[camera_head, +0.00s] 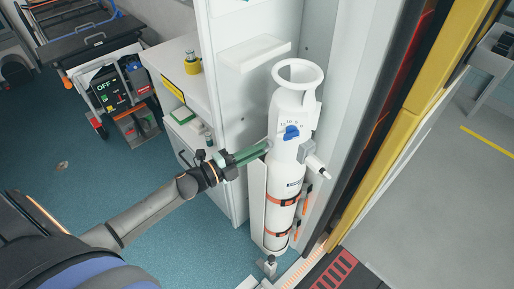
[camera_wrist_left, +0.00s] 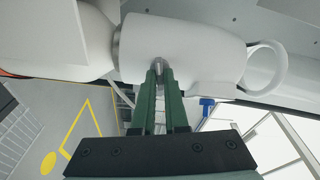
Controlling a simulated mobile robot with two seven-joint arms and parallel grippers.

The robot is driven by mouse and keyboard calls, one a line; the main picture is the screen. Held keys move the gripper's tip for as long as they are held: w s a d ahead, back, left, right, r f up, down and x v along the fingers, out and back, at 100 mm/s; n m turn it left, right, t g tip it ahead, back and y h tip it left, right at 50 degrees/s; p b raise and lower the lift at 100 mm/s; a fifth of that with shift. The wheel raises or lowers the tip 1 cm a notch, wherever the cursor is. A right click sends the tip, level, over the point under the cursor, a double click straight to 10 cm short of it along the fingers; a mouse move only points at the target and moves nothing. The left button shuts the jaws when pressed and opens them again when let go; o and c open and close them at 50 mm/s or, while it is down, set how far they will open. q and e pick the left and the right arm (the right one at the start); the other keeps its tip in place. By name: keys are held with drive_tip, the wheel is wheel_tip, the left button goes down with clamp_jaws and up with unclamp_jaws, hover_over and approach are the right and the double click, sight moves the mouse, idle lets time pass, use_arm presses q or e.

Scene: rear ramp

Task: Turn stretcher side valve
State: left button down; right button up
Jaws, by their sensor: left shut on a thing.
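A white cylinder (camera_head: 284,180) with a ring-shaped handle (camera_head: 299,73) on top stands upright in a holder beside the white cabinet. A blue knob (camera_head: 291,132) is on its front, and a grey fitting with a white nozzle (camera_head: 317,164) sticks out to the right. My left gripper (camera_head: 267,145) reaches the cylinder's upper left side. In the left wrist view my left gripper (camera_wrist_left: 160,80) has its green fingers closed around a small grey metal stem (camera_wrist_left: 159,67) on the white body. The fingers partly hide the stem. My right gripper is not in view.
Orange straps (camera_head: 282,201) hold the cylinder. A white cabinet (camera_head: 190,75) with a yellow-topped container (camera_head: 192,63) stands to the left. A stretcher (camera_head: 85,42) is at the back left. The yellow door edge (camera_head: 425,85) rises at the right. Blue floor (camera_head: 190,240) is open below.

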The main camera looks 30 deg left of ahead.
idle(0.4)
use_arm(q)
drive_tip(key=c, duration=0.9)
unclamp_jaws()
drive_tip(key=shift+c, duration=0.2)
drive_tip(key=v, duration=1.2)
drive_tip(key=shift+s+b, duration=0.25)
drive_tip(key=shift+b, duration=0.15)
drive_tip(key=shift+a, duration=0.15)
drive_tip(key=s+d+f+n+g+y+p, duration=0.1)
drive_tip(key=s+d+f+n+g+y, duration=0.2)
drive_tip(key=s+d+f+n, duration=0.2)
drive_tip(key=s+d+f+n+g+y+p, duration=0.1)
drive_tip(key=s+d+f+n+g+y, duration=0.2)
drive_tip(key=n, duration=1.1)
drive_tip(key=s+d+f, duration=0.2)
drive_tip(key=d+f, duration=0.3)
drive_tip(key=shift+d+f+p, duration=0.3)
drive_tip(key=shift+d+f, duration=0.1)
